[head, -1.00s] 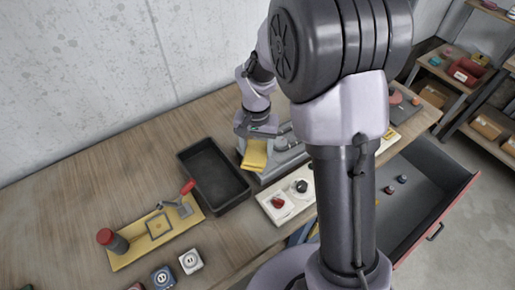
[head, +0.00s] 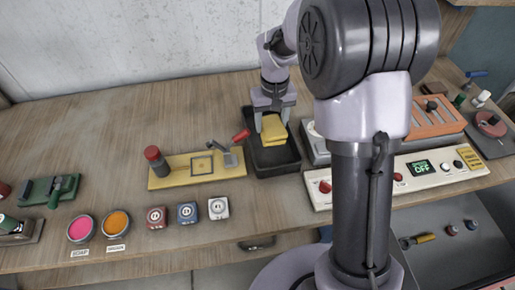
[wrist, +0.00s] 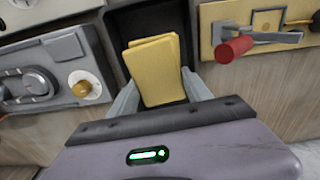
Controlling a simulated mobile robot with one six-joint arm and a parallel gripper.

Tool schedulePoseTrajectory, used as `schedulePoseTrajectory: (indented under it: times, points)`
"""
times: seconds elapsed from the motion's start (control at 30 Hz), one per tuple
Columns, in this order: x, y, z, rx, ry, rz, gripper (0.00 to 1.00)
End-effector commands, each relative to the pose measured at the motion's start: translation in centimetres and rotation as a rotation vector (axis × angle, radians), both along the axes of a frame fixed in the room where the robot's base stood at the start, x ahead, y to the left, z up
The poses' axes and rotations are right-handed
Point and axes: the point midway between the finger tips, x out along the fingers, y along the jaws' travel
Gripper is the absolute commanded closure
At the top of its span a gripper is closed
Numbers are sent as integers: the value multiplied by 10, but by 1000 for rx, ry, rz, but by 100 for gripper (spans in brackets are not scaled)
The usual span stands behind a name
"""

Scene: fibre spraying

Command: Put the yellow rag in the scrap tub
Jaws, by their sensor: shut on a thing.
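The yellow rag (head: 273,129) is a folded cloth held between the fingers of my gripper (head: 273,112). In the wrist view the rag (wrist: 155,72) sits between the two grey fingers (wrist: 160,98), with the dark tub behind it. The scrap tub (head: 291,165) is a black, open, rectangular bin on the bench. It also shows in the wrist view (wrist: 124,24). My gripper is shut on the rag, and the rag is over the tub's opening. I cannot tell exactly how far the rag is above the tub's floor.
A yellow board (head: 180,176) with a red-handled clamp lies left of the tub, its red handle close to the tub's rim. A grey device (head: 315,143) and a white control panel (head: 415,172) stand to the right. The bench behind the board is clear.

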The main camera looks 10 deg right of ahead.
Motion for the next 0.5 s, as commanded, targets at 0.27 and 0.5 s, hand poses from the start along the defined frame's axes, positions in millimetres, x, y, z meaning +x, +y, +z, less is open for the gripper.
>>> schedulePoseTrajectory:
  times: [0.27, 0.5]
  points:
    - [-1, 0, -64, 0, 4, -3, 87]
    - [0, 0, -81, 0, 1, -2, 87]
